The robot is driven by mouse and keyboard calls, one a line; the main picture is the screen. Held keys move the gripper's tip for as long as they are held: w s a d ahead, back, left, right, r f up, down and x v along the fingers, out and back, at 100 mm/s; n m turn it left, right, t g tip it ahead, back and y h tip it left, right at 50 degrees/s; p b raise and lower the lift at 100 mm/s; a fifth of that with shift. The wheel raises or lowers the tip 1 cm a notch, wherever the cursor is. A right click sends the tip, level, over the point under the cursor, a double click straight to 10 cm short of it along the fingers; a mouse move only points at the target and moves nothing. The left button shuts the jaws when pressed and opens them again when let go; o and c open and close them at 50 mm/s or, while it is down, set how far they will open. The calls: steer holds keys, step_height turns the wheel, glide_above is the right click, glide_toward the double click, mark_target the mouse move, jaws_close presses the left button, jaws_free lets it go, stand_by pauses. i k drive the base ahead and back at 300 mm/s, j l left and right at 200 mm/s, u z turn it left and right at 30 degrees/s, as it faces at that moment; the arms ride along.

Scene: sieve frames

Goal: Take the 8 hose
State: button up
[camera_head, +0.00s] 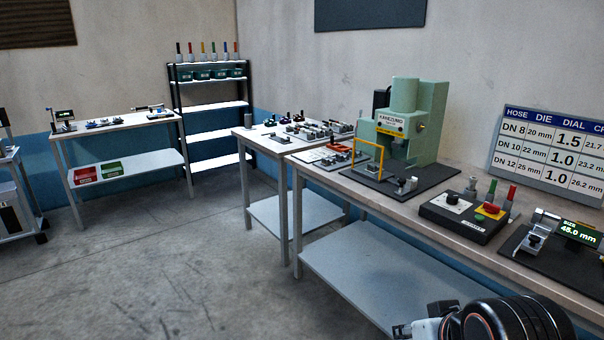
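I cannot pick out a hose marked 8 for certain. The wall chart (551,150) has a row reading DN 8, 20 mm, 1.5. Part of my arm's end (430,328) shows at the bottom edge, low in front of the right workbench (470,245) and far from the rack. Its fingertips are not clear, and I cannot tell whether it is open or shut.
A middle table (262,140) and left table (115,125) hold small parts. The floor (190,260) between is clear.

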mark_target(311, 128)
steer(key=i+j, duration=0.15)
steer(key=i, duration=0.3)
steer(key=i+j+z, duration=0.1)
steer(key=i, duration=0.4)
steer(key=i+j, duration=0.25)
steer(key=i, duration=0.2)
steer(key=i+j+z, duration=0.1)
steer(key=i, duration=0.35)
steer(key=i+j, duration=0.3)
steer(key=i, duration=0.15)
steer(key=i+j+z, duration=0.1)
steer(key=i, duration=0.35)
steer(key=i+j+z, duration=0.1)
steer(key=i+j, duration=0.35)
steer(key=j, duration=0.15)
steer(key=i+j+z, duration=0.25)
steer(key=i+j, duration=0.15)
steer(key=j, duration=0.25)
steer(key=i+j+z, duration=0.1)
steer(key=j, duration=0.25)
steer(key=i+j, duration=0.25)
steer(key=i+j+z, duration=0.1)
steer(key=j+z, duration=0.15)
steer(key=i+j+z, duration=0.2)
steer(key=j, duration=0.25)
steer(key=j+z, duration=0.25)
steer(key=j, duration=0.1)
